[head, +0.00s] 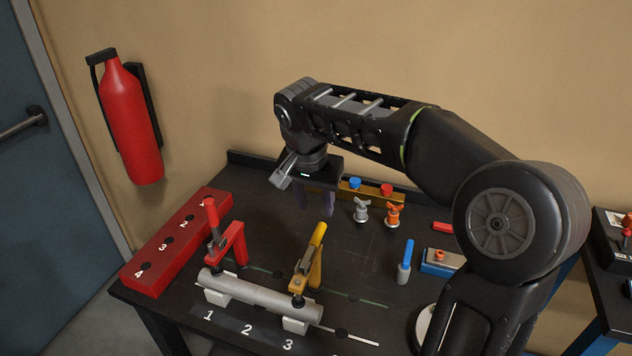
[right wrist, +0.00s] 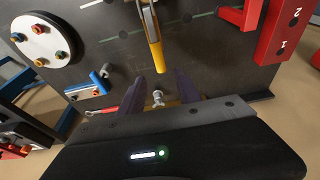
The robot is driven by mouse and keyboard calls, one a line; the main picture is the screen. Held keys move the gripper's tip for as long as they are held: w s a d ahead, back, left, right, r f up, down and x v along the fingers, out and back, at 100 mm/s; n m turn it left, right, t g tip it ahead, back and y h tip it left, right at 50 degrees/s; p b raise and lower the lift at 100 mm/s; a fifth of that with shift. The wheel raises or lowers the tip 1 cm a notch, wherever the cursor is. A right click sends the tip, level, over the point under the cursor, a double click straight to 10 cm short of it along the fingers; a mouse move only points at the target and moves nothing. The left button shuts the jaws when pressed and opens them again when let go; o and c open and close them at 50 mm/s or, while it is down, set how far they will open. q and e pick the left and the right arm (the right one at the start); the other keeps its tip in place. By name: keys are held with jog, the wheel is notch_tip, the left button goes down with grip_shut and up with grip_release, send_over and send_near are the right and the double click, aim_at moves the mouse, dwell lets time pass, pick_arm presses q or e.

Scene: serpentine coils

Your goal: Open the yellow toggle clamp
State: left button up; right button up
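The yellow toggle clamp (head: 315,272) stands on the dark bench with its yellow handle raised and leaning slightly right. Its plunger tip rests on the grey pipe (head: 255,296). In the right wrist view the yellow handle (right wrist: 156,50) points down toward the gap between my fingers, apart from them. My right gripper (head: 318,200) hangs above the bench, behind and above the clamp, with its purple fingers pointing down. In the right wrist view the right gripper (right wrist: 158,95) is open, with nothing held between its fingers. My left gripper is not in view.
A red toggle clamp (head: 236,244) stands left of the yellow one, also on the pipe. A red numbered block (head: 180,245) lies at the left. Grey (head: 361,210) and orange (head: 393,215) valves and a blue-handled piece (head: 405,262) stand to the right.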

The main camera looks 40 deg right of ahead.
aim_at(319, 229)
jog(key=shift+f, duration=0.1)
jog(key=b+x, duration=0.6)
jog(key=x, duration=0.4)
jog(key=shift+b, duration=0.3)
jog(key=shift+c, duration=0.2)
grip_shut()
